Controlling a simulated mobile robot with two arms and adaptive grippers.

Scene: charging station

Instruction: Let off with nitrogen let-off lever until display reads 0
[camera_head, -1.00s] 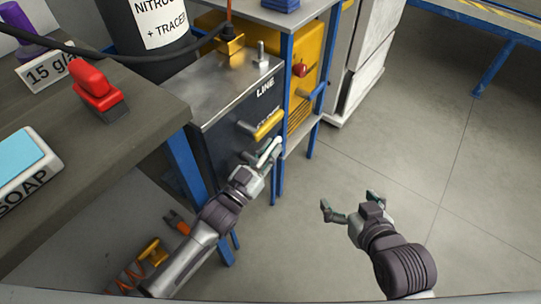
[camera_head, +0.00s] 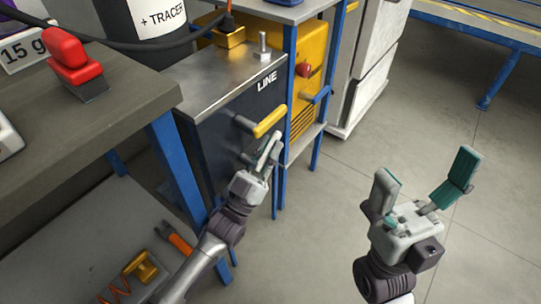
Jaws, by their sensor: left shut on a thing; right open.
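The dark box marked LINE (camera_head: 207,138) has a yellow-handled lever (camera_head: 269,121) on its front. My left gripper (camera_head: 264,150) is at that front, just below the yellow handle. Its fingers are shut on what seems to be the nitrogen let-off lever, which they mostly hide. I cannot read a label at the lever. My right gripper (camera_head: 427,176) is open and empty over the floor, fingers pointing up in the picture. No display reading is visible.
A yellow unit with a red knob (camera_head: 303,70) and a blue handle (camera_head: 319,96) stands right of the box in a blue frame. A bench with a red switch (camera_head: 73,60) is at left. Tools lie on a lower shelf (camera_head: 65,228). Floor at right (camera_head: 480,240) is clear.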

